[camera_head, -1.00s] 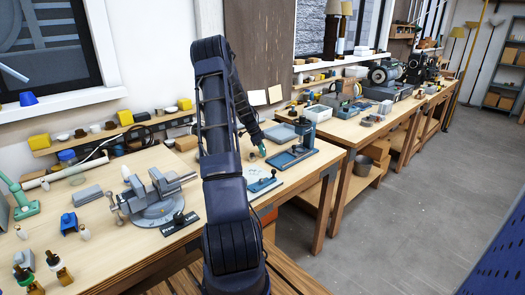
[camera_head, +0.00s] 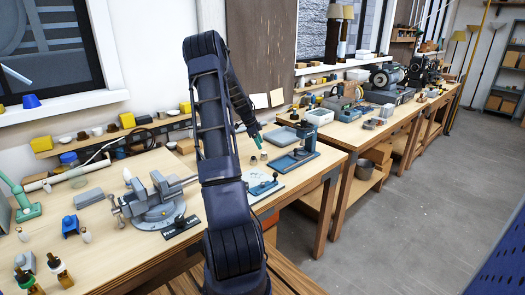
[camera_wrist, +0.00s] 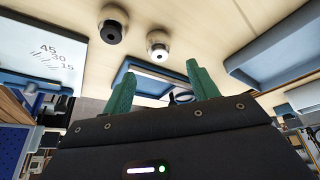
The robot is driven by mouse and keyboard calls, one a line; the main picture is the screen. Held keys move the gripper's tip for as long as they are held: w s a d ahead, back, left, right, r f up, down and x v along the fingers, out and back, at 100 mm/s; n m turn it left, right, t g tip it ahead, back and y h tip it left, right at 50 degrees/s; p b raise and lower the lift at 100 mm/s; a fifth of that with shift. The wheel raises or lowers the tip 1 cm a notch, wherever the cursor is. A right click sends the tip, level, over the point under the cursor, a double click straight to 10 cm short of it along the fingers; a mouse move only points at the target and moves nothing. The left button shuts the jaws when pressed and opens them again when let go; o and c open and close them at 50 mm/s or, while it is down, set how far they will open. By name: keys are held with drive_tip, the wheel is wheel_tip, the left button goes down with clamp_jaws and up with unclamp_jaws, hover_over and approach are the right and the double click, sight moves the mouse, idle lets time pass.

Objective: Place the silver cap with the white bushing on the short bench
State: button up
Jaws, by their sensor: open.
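Two small round caps stand apart on the wooden worktop under my gripper. In the wrist view one cap (camera_wrist: 158,45) has a pale silver rim and a whitish ring around a dark centre, fitting the silver cap with the white bushing. The other cap (camera_wrist: 113,25) is darker, with a dark top. In the head view they are tiny, the paler one (camera_head: 263,156) seemingly on the right. My gripper (camera_wrist: 160,85), with green fingers, is open and empty; in the head view it hovers just above the caps (camera_head: 257,138). I cannot tell which bench is the short one.
A white plate with angle marks (camera_wrist: 45,55) lies left of the caps in the wrist view, a blue-grey tray (camera_wrist: 270,45) right. In the head view, a blue stand (camera_head: 293,159) is close by and a vise (camera_head: 158,205) sits left. More benches (camera_head: 385,130) run back right.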

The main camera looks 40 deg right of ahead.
drive_tip(key=a+r+n+t+y, duration=0.15)
drive_tip(key=a+r+n, duration=0.45)
drive_tip(key=a+r, duration=0.95)
drive_tip(key=s+a+r+n+t, duration=0.2)
drive_tip(key=s+a+r+n, duration=0.15)
drive_tip(key=a, duration=0.45)
drive_tip(key=s+a+r+n+t, duration=0.15)
drive_tip(key=a+r+n, duration=0.25)
drive_tip(key=a, duration=0.5)
drive_tip(key=s+a+n+t+y, duration=0.2)
drive_tip(key=s+a+n, duration=1.1)
drive_tip(key=s+a, duration=0.7)
drive_tip(key=shift+s+a+r+t, duration=0.15)
drive_tip(key=shift+s+r+t, duration=0.2)
drive_tip(key=shift+s, duration=0.6)
